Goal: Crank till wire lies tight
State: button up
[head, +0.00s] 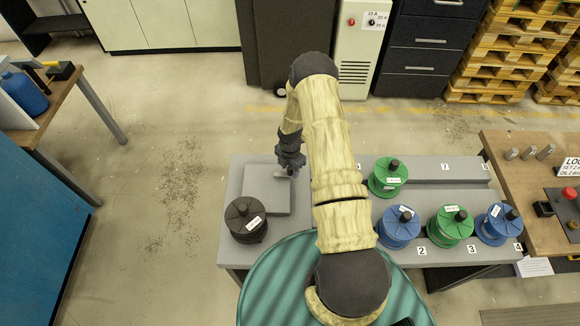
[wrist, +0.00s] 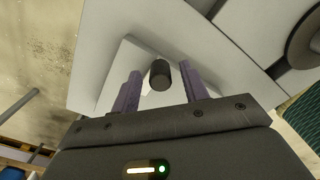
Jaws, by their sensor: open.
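My gripper (head: 287,172) is at the back right of a raised grey plate (head: 262,192) on the left of the grey bench. In the wrist view, my gripper (wrist: 160,74) has its two purple fingers apart. A short black cylindrical knob (wrist: 159,76) stands between them, with gaps on both sides, over a pale block (wrist: 121,62). In the head view my arm and gripper hide this knob. A black spool (head: 245,222) with a white label stands at the plate's front left. I cannot make out any wire.
A green spool (head: 387,177) stands at the back of the bench (head: 440,262). A blue spool (head: 398,228), another green spool (head: 449,227) and another blue spool (head: 496,225) line the front by number labels. A wooden table (head: 515,190) with a red button adjoins at right.

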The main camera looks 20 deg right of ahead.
jog(key=shift+f, duration=0.15)
jog(key=shift+c, duration=0.5)
grip_shut()
